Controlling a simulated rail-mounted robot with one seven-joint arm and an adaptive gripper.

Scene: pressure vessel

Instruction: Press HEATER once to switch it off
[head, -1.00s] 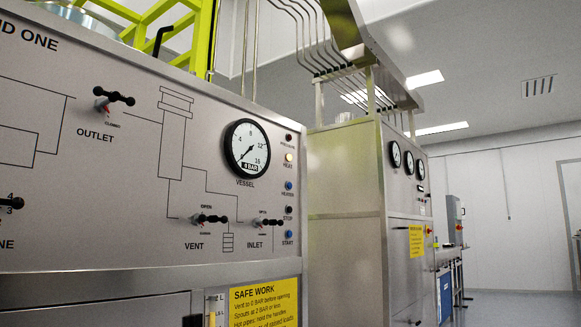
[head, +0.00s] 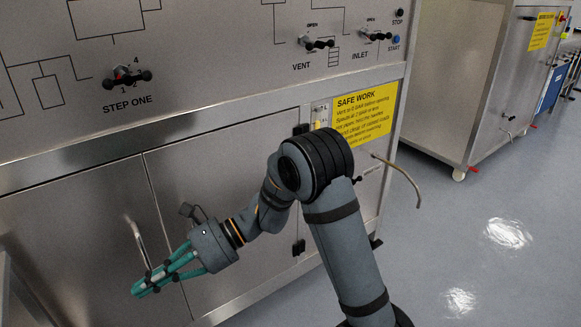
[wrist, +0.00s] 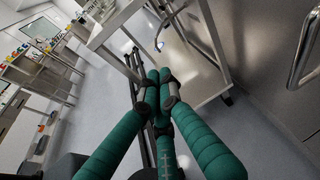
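The HEATER button is out of view now, above the top of the head view. The lower end of its button column shows, with the black STOP button (head: 398,13) above the blue START button (head: 395,40), at the panel's right edge. My gripper (head: 140,289) is low in front of the cabinet doors, well below and left of those buttons, pointing left. Its teal fingers are drawn together at the tips, with nothing between them; they also show in the wrist view (wrist: 159,76).
A door handle (head: 139,246) is close to my gripper; a handle also shows in the wrist view (wrist: 304,50). VENT (head: 317,43), INLET (head: 376,35) and STEP ONE (head: 127,78) valves stick out from the panel. A bent pipe (head: 402,177) projects at right. Open floor lies beyond.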

